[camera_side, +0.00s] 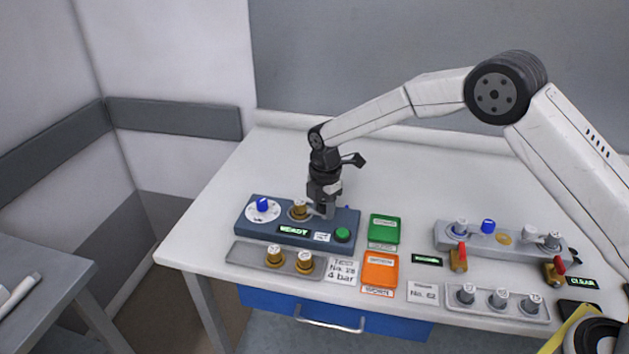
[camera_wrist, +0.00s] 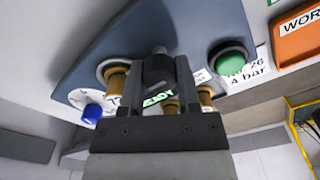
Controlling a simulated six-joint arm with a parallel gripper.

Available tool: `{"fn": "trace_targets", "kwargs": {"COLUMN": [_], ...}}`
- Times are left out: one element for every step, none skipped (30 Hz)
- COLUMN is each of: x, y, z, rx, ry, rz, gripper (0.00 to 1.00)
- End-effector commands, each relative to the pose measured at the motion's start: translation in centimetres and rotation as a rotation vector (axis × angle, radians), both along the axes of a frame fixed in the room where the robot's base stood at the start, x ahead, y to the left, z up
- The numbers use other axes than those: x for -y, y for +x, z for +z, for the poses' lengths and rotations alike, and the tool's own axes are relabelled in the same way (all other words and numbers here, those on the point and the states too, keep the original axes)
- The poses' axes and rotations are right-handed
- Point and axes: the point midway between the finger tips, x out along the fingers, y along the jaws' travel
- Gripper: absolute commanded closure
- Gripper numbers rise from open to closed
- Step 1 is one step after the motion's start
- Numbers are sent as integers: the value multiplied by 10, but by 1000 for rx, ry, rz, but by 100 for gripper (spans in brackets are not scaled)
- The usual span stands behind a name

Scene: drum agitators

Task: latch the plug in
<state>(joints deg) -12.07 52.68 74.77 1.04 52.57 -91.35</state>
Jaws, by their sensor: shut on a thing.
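A brass plug (camera_side: 299,209) stands upright in a round socket on the blue-grey console (camera_side: 262,240). It also shows in the wrist view (camera_wrist: 115,76), just left of my gripper's fingers. A short grey latch lever (camera_side: 314,210) runs from beside the plug to my gripper (camera_side: 325,211). In the wrist view my gripper (camera_wrist: 159,80) is shut on a dark grey piece (camera_wrist: 158,69), which looks like the lever's end. The fingers hide part of it, so I cannot tell whether the latch is fully turned.
The console has a blue-knobbed dial (camera_side: 263,206), a READY display (camera_side: 294,230) and a green button (camera_side: 342,234). A grey tray (camera_side: 240,253) with two brass plugs lies in front. Green (camera_side: 384,229) and orange (camera_side: 380,270) boxes stand right. Another grey valve panel (camera_side: 505,248) is farther right.

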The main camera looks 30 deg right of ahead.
Motion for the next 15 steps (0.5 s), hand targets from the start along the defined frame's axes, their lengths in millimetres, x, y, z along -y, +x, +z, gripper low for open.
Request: {"fn": "trace_targets", "kwargs": {"x": [-1,-1,-1,-1,-1,-1,-1,-1,-1,-1,-1,-1,-1,-1,-1], "y": [-3,-3,-3,-3,-3,-3,-3,-2,-2,-2,-2,-2,-2,-2,-1], "z": [-3,-3,-3,-3,-3,-3,-3,-3,-3,-3,-3,-2,-2,-2,-2], "rx": [-9,-9,-9,-9,-9,-9,-8,-8,-7,-6,-6,-5,-5,-5,-4], "ry": [0,0,0,0,0,0,0,0,0,1,1,0,0,0,0], "rz": [0,-1,-1,-1,-2,-2,-2,-2,-3,-3,-3,-3,-3,-4,-4], "gripper": [100,100,100,100,53,40,35,35,35,35,35,35,35,35,35]}}
